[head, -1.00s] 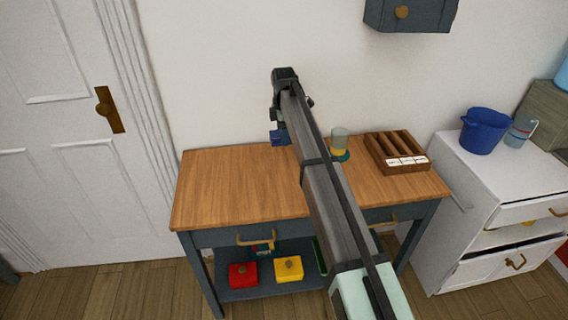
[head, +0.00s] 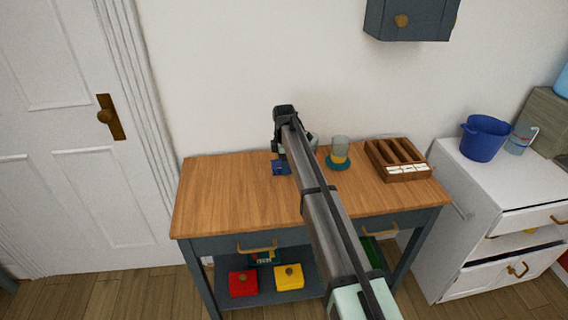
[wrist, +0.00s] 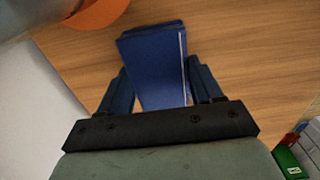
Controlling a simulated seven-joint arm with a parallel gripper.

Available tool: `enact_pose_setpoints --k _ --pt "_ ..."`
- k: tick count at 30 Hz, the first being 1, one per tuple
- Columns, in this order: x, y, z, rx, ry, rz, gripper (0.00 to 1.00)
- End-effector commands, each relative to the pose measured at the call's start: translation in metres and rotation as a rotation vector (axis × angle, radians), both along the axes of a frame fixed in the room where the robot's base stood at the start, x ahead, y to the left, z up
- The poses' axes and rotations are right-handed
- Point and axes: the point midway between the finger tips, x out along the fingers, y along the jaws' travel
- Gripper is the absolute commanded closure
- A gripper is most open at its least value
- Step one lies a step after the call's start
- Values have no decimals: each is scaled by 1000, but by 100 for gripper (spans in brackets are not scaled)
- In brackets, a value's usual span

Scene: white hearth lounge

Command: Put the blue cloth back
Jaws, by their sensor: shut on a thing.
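The blue cloth (head: 280,168) is a small dark blue folded block at the back middle of the wooden tabletop (head: 235,200). In the wrist view the cloth (wrist: 157,62) lies between my two fingers, flat and folded, with a pale line along its right edge. My gripper (wrist: 162,82) is shut on it. In the head view my gripper (head: 279,152) points down at the back of the table, and my arm hides part of the tabletop. I cannot tell whether the cloth touches the wood.
A glass with yellow contents (head: 340,150) stands on a green coaster (head: 338,163), close right of my gripper. A brown slotted wooden box (head: 398,158) is further right. An orange rounded thing (wrist: 97,12) shows in the wrist view. The tabletop's left side is clear. A wall stands behind.

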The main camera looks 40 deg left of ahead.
Motion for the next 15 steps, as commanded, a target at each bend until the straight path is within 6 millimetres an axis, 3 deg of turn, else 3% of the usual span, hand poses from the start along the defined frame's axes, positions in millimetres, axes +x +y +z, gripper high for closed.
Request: enact_pose_setpoints --k 12,13,15 --pt "0 0 -4 1 -1 0 64" --pt "0 0 -4 1 -1 0 32" --pt "0 0 -4 1 -1 0 25"
